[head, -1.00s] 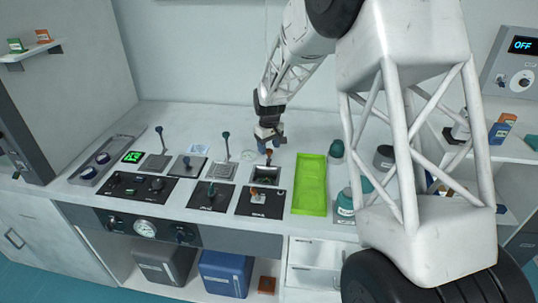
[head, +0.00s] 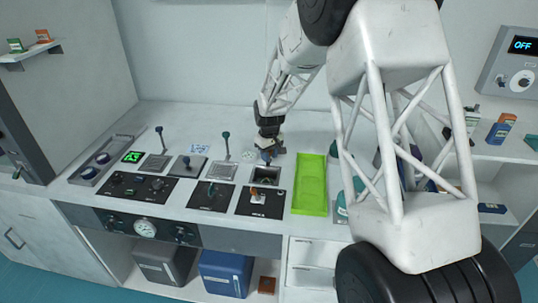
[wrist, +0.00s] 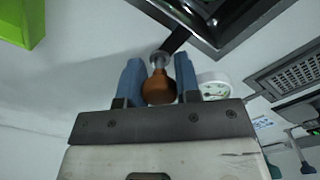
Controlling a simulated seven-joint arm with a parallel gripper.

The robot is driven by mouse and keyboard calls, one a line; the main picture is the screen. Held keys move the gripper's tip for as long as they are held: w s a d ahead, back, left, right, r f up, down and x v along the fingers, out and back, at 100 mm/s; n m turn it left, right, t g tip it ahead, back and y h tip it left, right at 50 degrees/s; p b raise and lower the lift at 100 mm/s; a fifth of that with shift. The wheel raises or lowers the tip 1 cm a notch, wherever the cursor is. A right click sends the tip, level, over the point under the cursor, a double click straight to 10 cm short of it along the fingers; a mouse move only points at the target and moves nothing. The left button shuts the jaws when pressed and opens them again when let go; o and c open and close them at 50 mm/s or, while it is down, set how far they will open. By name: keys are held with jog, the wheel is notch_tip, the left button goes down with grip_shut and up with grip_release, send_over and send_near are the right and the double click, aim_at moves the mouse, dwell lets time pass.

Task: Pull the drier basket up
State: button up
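The drier (head: 267,174) is a dark square well in the worktop, with its basket sitting down inside. In the wrist view, part of its dark metal frame (wrist: 222,22) shows at the top. A dark arm runs from it to a metal stem with an orange-brown knob, the basket handle (wrist: 159,88). My gripper (head: 268,157) is low at the back edge of the well. Its two blue fingers (wrist: 159,72) stand on either side of the knob, very close to it. I cannot tell whether they press on it. My gripper hides the handle in the head view.
A bright green tray (head: 310,186) lies just right of the drier. A black switch panel (head: 259,203) is in front. Levers (head: 226,145) stand to the left. A small round gauge (wrist: 214,86) is close beside the fingers. Bottles stand right of the tray, partly behind my arm.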

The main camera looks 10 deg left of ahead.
grip_shut()
jog(key=shift+r, duration=3.3)
jog(key=shift+o, duration=2.3)
grip_release()
jog(key=shift+r, duration=0.1)
jog(key=shift+o, duration=1.3)
notch_tip(320, 180, up, 8)
jog(key=shift+f, duration=0.2)
